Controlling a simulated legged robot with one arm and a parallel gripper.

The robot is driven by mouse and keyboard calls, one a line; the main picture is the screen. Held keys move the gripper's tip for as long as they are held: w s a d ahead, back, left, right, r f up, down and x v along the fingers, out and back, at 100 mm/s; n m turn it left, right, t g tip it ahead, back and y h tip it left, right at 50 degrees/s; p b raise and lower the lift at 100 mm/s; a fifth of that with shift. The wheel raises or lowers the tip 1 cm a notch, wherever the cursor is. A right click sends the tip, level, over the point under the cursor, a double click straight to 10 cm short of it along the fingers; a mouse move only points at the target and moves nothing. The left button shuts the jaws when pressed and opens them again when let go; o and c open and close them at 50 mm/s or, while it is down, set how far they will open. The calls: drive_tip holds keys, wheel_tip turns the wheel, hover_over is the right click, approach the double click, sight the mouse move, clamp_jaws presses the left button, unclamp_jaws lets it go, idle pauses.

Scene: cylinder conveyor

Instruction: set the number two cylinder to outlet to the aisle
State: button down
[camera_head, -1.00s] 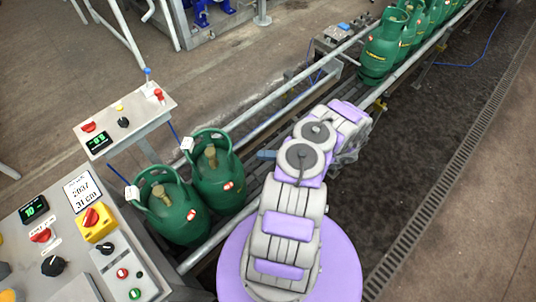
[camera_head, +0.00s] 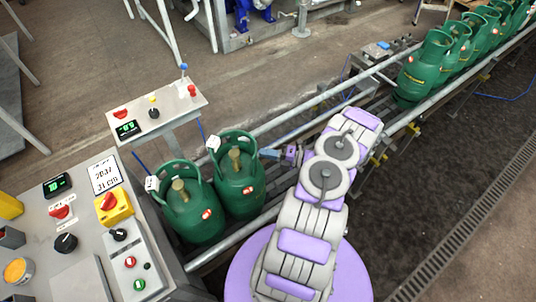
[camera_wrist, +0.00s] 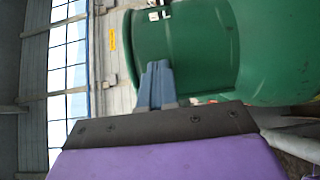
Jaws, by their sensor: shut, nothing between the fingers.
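Two green gas cylinders with collar handles, brass valves and white tags stand upright on the conveyor beside the control panels: a left one (camera_head: 196,221) and a right one (camera_head: 240,197). I cannot read a number on either, so I cannot tell which is number two. My gripper (camera_head: 269,154) is just right of the right cylinder's upper part, its blue-grey fingers shut and empty, pointing at it. In the wrist view the shut fingers (camera_wrist: 158,84) stand in front of a large green cylinder (camera_wrist: 190,45); I cannot tell whether they touch it.
A front control panel (camera_head: 88,250) with knobs and buttons stands left of the cylinders, and a smaller panel (camera_head: 158,112) stands behind them. Several more green cylinders (camera_head: 425,70) queue at the far right. Side rails (camera_head: 300,112) border the conveyor, which is partly clear between the groups.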

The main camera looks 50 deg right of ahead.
drive_tip(key=shift+w+d+b, duration=0.2)
drive_tip(key=shift+w+d, duration=0.35)
drive_tip(key=shift+w, duration=0.3)
drive_tip(key=shift+w+d+b, duration=0.15)
drive_tip(key=shift+w+d, duration=0.4)
drive_tip(key=shift+w, duration=0.25)
drive_tip(key=shift+w+d+b, duration=0.2)
drive_tip(key=shift+w+d, duration=0.35)
drive_tip(key=shift+w, duration=0.3)
drive_tip(key=p+v, duration=0.2)
drive_tip(key=v, duration=1.5)
drive_tip(key=shift+d, duration=0.2)
drive_tip(key=shift+s+f, duration=0.1)
drive_tip(key=shift+f, duration=0.05)
